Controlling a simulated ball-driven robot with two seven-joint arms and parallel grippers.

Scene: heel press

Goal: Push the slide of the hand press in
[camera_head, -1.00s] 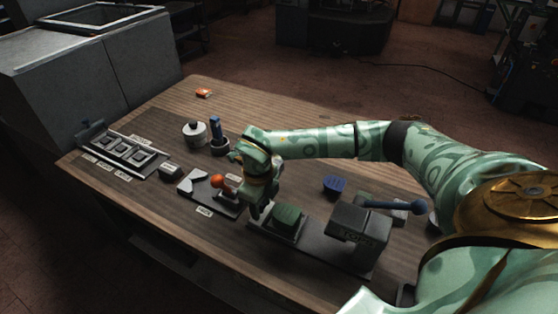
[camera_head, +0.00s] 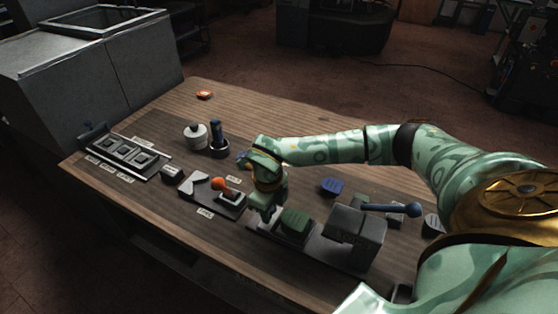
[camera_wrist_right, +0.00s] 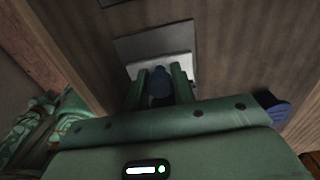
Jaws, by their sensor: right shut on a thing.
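The hand press (camera_head: 352,238) is a dark block on a long dark base, at the right front of the table, with a blue-knobbed lever (camera_head: 392,207) on top. Its slide carries a green block (camera_head: 296,222) and sits just left of the press body, with a visible gap. My right gripper (camera_head: 264,212) is low at the slide's left end. In the right wrist view its fingers (camera_wrist_right: 160,88) are shut on a blue knob (camera_wrist_right: 160,80) in front of a pale plate (camera_wrist_right: 185,66). The knob is hidden in the head view. My left gripper is out of view.
Left of my gripper stands a dark fixture with an orange ball (camera_head: 217,184). A round pale pot (camera_head: 195,137), a dark cup with a blue handle (camera_head: 218,147) and a slotted tray (camera_head: 128,153) lie further left. A blue piece (camera_head: 331,187) lies behind the press.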

